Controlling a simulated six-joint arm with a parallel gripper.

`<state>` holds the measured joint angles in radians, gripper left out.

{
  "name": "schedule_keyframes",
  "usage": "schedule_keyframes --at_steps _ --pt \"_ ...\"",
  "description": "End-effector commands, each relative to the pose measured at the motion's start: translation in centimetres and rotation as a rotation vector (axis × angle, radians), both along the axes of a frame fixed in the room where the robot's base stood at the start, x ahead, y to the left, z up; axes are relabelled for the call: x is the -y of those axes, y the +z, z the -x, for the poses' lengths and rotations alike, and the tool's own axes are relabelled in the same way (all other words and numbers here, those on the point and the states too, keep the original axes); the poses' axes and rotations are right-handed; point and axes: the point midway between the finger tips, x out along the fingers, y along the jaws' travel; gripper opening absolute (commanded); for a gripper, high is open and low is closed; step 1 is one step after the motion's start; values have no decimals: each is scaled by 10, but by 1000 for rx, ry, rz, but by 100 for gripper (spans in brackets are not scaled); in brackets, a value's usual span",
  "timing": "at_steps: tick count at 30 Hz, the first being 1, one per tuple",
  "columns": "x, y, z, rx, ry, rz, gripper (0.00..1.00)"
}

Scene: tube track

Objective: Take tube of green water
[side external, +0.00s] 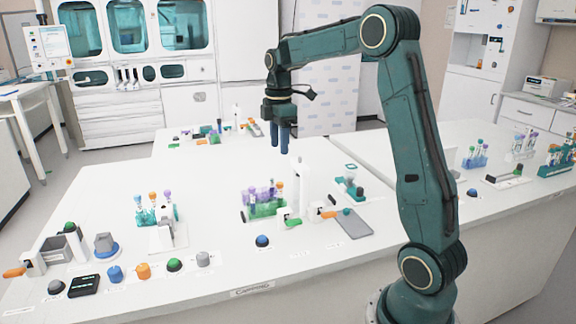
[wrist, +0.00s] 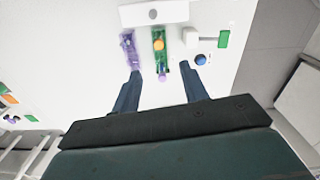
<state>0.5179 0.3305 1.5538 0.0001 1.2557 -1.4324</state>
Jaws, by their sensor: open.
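My gripper (side external: 281,148) hangs fingers-down above the bench, well clear of everything on it, open and empty. In the wrist view its two fingers stand apart (wrist: 159,70). A green rack (side external: 265,210) holding tubes with purple and orange caps stands on the bench below it. In the wrist view a green rack (wrist: 159,38) with an orange cap and a purple cap shows between and beyond the fingers. A teal rack (side external: 157,217) with orange- and purple-capped tubes stands further left. Water colour inside the tubes is too small to tell, so I cannot pick out the green-water tube.
A white upright device (side external: 301,185) stands right of the green rack, with a grey pad (side external: 355,223) near it. A blue knob (side external: 262,241) lies in front. Several coloured knobs line the front left edge. More tube racks (side external: 475,158) stand at the right. Bare bench lies between the groups.

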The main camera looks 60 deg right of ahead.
Motion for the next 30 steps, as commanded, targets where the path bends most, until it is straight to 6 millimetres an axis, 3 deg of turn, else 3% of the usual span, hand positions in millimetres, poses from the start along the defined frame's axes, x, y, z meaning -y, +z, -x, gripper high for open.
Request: schedule_keyframes --at_steps 11,24,30 --pt "1 -11 0 -4 3 -2 44" --pt "1 -71 0 -4 2 -2 44" --pt "1 -86 0 -2 2 -2 44"
